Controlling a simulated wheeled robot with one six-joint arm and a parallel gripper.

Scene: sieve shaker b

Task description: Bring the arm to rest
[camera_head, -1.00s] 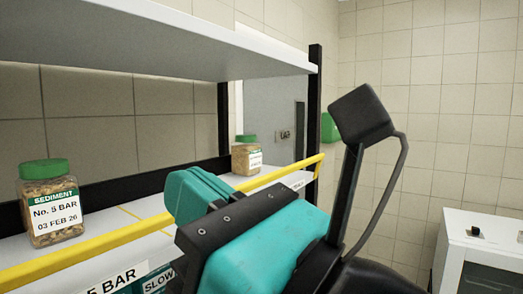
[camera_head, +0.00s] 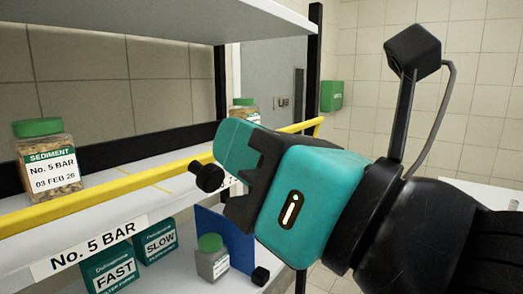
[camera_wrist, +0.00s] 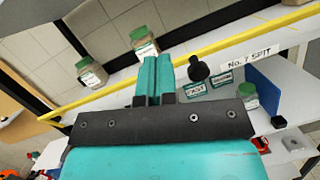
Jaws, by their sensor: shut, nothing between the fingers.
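My gripper (camera_head: 232,146) has teal fingers and a dark mounting plate. In the head view it is raised in front of the shelf, pointing left, with my arm coming in from the right. In the wrist view the two fingers (camera_wrist: 153,76) stand side by side, pressed together with nothing between them. The fingers overlap the yellow rail (camera_head: 110,200) in the head view; I cannot tell how far apart they are in depth. The gripper partly hides the shelf's right end and a far jar (camera_head: 245,110).
A sediment jar (camera_head: 47,160) stands on the shelf behind the rail. Below are FAST (camera_head: 112,270) and SLOW (camera_head: 158,243) boxes, a green-lidded jar (camera_head: 211,258) and a blue panel (camera_head: 228,238). A black knob (camera_head: 208,178) shows close to the gripper. A white cabinet top (camera_head: 475,182) is at right.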

